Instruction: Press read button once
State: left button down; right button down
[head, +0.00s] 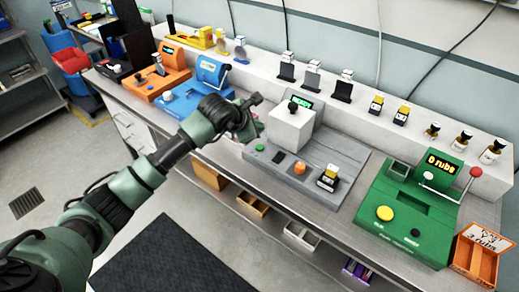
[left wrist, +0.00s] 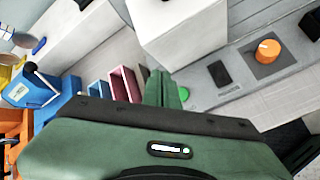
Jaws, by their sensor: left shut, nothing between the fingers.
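The grey station (head: 330,165) stands mid-bench with a white block (head: 291,125) and a small green-lit display (head: 302,102) behind it. Along its front are a small green button (head: 260,147), a dark rectangular pad (head: 279,157) and an orange knob (head: 299,168). My left gripper (head: 254,130) is shut and empty, over the station's left front near the green button. In the left wrist view the green button (left wrist: 183,93) shows just right of my green fingers (left wrist: 160,88); I cannot tell whether they touch. No label reading "read" is legible. My right gripper is not in view.
A blue machine (head: 197,100) and an orange one (head: 158,85) stand left of the station. A green machine (head: 408,215) with a red-knobbed lever stands right, beside an orange box (head: 476,258). Several small items line the back ledge.

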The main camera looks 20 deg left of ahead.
aim_at(258, 149)
pick_arm(q)
notch_tip(258, 149, down, 6)
jog(key=b, duration=0.3)
jog(key=shift+r, duration=0.15)
jog(key=shift+b, duration=0.35)
dwell(1.4)
jog(key=shift+f+b, duration=0.35)
jog(key=shift+b, duration=0.1)
jog(key=shift+f+b, duration=0.45)
jog(key=shift+b, duration=0.05)
dwell(0.8)
jog(key=shift+r, duration=0.8)
jog(key=shift+r+p, duration=0.1)
jog(key=shift+p, duration=0.2)
jog(key=shift+r+p, duration=1.15)
jog(key=shift+r, duration=1.25)
